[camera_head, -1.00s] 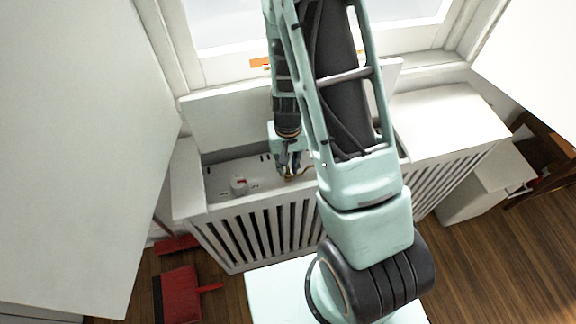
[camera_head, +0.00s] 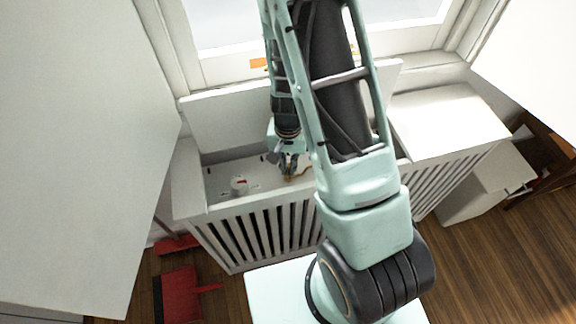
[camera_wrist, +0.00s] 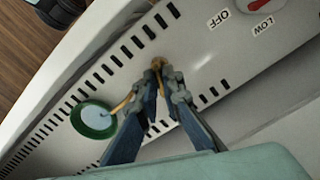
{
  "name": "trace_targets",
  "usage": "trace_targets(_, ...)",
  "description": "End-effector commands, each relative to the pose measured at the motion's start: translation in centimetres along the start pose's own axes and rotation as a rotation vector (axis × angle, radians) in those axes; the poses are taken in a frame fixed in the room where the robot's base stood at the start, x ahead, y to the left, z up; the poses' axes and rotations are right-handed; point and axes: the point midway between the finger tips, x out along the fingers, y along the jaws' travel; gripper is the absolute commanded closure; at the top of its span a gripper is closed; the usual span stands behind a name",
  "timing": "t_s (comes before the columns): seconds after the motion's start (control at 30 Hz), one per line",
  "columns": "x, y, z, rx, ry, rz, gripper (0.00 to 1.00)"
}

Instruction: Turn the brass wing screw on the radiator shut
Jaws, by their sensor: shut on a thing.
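The brass wing screw (camera_wrist: 157,64) shows in the wrist view as a small brass piece between my fingertips, mostly hidden by them. My gripper (camera_wrist: 158,80) is shut on it, at the white top of the radiator (camera_wrist: 200,52). In the head view my gripper (camera_head: 288,172) reaches down into the open white radiator cover (camera_head: 185,180); the screw is too small and covered to make out there. A brass stem runs from near the fingers to a round green-rimmed disc (camera_wrist: 93,119) in the wrist view.
A dial with a red mark (camera_wrist: 262,3) and OFF and LOW labels lies beside the gripper; it also shows in the head view (camera_head: 239,184). The raised lid (camera_head: 225,120) stands behind. A red dustpan (camera_head: 178,292) lies on the floor at left.

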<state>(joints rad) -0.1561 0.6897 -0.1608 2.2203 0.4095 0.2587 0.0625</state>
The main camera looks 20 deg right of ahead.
Motion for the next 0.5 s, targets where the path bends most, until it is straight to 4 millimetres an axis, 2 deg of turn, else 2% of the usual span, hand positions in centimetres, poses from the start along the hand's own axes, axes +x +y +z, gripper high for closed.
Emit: trace_targets(0.5, -0.14, -0.01, 0.00, 0.494, 0.000, 0.001, 1.00)
